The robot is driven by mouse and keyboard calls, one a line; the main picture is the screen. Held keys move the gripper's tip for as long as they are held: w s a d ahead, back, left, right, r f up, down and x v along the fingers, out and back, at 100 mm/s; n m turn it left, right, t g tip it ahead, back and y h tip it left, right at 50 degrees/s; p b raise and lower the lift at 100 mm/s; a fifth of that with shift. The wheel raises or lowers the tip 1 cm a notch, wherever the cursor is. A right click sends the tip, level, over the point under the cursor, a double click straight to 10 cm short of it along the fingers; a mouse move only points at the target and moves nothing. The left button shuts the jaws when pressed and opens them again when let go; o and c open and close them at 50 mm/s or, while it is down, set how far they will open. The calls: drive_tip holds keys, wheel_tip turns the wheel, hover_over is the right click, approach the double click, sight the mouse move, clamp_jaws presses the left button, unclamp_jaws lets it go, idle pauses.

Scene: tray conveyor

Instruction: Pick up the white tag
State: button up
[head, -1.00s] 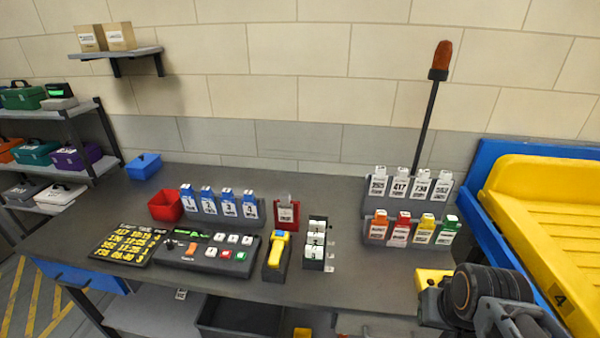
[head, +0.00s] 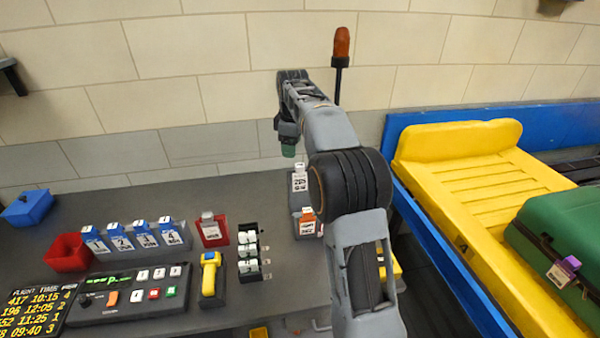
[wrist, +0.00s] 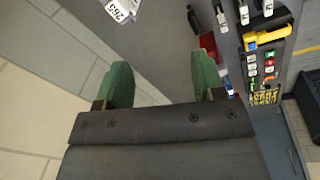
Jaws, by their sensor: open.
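A white tag (head: 300,180) with a dark printed number stands in the upper row of the rack at the back right of the bench. White tag faces printed 265 also show at the top of the wrist view (wrist: 121,9). My arm hides the rest of that row. An orange tag (head: 308,217) stands below it. My gripper (head: 289,149) is raised above and behind the rack. In the wrist view my gripper (wrist: 162,78) has its green fingertips spread wide, with nothing between them. The tag is beyond the left fingertip, apart from it.
Blue numbered tags (head: 145,238), a red holder (head: 213,230), a yellow scanner (head: 209,275) and a button panel (head: 130,293) sit on the bench. A beacon pole (head: 340,60) rises behind the rack. A yellow tray (head: 480,170) and green suitcase (head: 565,235) are at right.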

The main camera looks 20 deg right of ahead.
sight(298, 171)
drive_tip(key=w+d+f+n+p, duration=0.2)
drive_tip(key=w+d+f+n, duration=0.15)
drive_tip(key=w+d, duration=0.2)
drive_tip(key=shift+n+g, duration=0.4)
drive_tip(key=shift+n, duration=0.15)
drive_tip(key=f, duration=0.2)
drive_tip(key=f+b, duration=0.1)
drive_tip(key=f, duration=0.2)
drive_tip(key=w+f, duration=0.1)
drive_tip(key=f, duration=0.1)
drive_tip(key=shift+w+a+f+b, duration=0.15)
drive_tip(key=shift+f+b, duration=0.1)
drive_tip(key=shift+b, duration=0.15)
drive_tip(key=shift+w+a+f+p, duration=0.1)
drive_tip(key=shift+f+p, duration=0.1)
drive_tip(key=shift+f, duration=0.75)
drive_tip(key=shift+w+d+f+p, duration=0.1)
drive_tip(key=shift+f+p, duration=0.1)
drive_tip(key=shift+f, duration=0.75)
drive_tip(key=shift+w+a+f+p, duration=0.1)
drive_tip(key=shift+f+p, duration=0.1)
drive_tip(key=shift+f, duration=0.75)
drive_tip(key=c, duration=1)
